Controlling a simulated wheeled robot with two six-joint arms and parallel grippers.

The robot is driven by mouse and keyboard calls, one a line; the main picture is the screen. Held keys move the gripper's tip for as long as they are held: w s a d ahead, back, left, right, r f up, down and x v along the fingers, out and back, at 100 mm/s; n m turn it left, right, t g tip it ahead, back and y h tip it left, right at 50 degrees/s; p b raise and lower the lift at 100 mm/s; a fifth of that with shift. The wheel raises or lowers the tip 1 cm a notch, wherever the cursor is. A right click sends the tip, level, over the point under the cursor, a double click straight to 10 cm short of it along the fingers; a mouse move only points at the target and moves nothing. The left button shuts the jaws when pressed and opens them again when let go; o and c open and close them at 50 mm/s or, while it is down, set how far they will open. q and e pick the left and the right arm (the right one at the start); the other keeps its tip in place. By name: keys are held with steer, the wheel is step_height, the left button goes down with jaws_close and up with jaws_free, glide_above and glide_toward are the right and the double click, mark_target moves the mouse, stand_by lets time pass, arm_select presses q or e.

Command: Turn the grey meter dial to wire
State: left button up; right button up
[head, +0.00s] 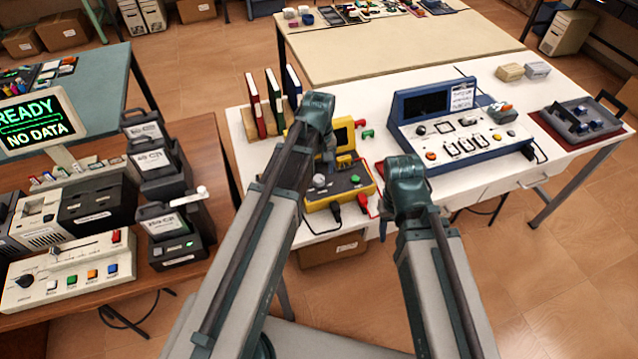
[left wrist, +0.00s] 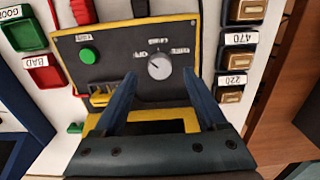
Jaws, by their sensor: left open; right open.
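The yellow meter (head: 362,188) stands on the white table, with a dark panel (left wrist: 118,70) in the left wrist view. Its round grey dial (head: 320,181) also shows in the left wrist view (left wrist: 159,66), with small labels around it too blurred to read. A green button (left wrist: 89,55) sits beside the dial. My left gripper (left wrist: 159,75) is open, its two fingertips on either side of the dial; contact cannot be told. In the head view my left gripper (head: 318,125) is over the meter's far side, fingers mostly hidden. My right gripper (head: 400,195) is open, right of the meter, fingers mostly hidden.
A blue instrument console (head: 455,125) stands right of the meter. Red, green and blue binders (head: 270,100) stand behind it. In the left wrist view, labelled bins (left wrist: 243,45) sit close beside the meter.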

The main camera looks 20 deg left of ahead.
mark_target(319, 178)
arm_select(q)
steer(key=shift+f+b, duration=1)
steer(key=shift+f, duration=0.55)
arm_select(e)
step_height(319, 178, down, 3)
arm_select(q)
steer(key=shift+c, duration=0.2)
jaws_close()
